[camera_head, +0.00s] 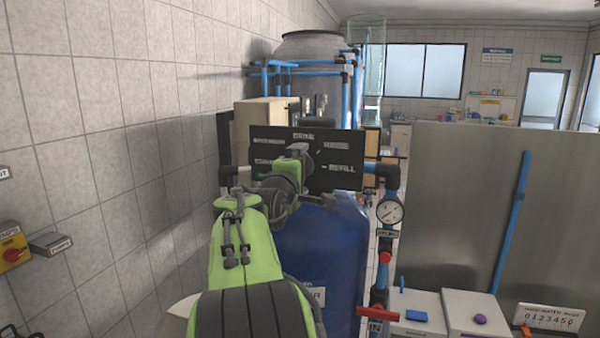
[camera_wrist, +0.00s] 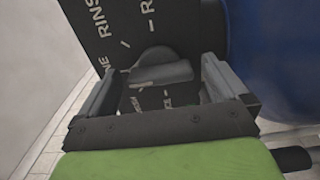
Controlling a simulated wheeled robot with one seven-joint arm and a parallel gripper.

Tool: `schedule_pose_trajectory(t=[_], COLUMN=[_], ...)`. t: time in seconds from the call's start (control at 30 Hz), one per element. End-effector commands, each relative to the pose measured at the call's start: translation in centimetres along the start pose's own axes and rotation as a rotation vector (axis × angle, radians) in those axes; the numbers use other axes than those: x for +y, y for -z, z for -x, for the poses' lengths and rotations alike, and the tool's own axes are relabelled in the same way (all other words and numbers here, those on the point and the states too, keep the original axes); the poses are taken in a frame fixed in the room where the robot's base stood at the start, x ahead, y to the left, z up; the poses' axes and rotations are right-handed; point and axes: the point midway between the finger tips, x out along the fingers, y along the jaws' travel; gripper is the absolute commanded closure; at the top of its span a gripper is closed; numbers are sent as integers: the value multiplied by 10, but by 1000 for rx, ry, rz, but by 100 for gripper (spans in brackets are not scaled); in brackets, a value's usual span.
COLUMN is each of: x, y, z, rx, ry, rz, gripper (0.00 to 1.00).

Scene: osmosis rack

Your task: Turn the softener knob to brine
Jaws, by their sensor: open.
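The softener's black control panel (camera_head: 345,183) stands on top of the blue tank in the head view. Its white words include one like BRINE at the top, RINSE at upper right and REFILL at right. The grey softener knob (camera_wrist: 160,70) shows in the wrist view, a rounded disc with a raised bar grip. My gripper (camera_wrist: 160,82) is open, with one finger on each side of the knob and gaps visible beside it. In the head view my gripper (camera_head: 297,162) and arm cover the knob. I cannot tell which word the knob points to.
The blue tank (camera_head: 320,245) stands under the panel. A tiled wall (camera_head: 110,130) is close on the left. A pipe with a pressure gauge (camera_head: 389,211) and red valve handles runs just right of the tank. A large grey metal panel (camera_head: 460,190) stands further right.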

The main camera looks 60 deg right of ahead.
Motion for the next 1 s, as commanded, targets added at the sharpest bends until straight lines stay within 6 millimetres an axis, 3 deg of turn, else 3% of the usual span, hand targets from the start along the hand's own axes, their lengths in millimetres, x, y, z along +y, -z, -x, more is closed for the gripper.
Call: schedule_pose_trajectory(t=[0.17, 0.5, 0.63, 0.8, 1.0], x=[0, -2, -2, -1, 0], y=[1, 1, 1, 1, 0], z=[15, 109, 138, 156, 158], rx=[3, 7, 5, 1, 0], ry=[-3, -2, -1, 0, 1], rz=[-3, -2, -1, 1, 0], gripper=[0, 0, 0, 0, 0])
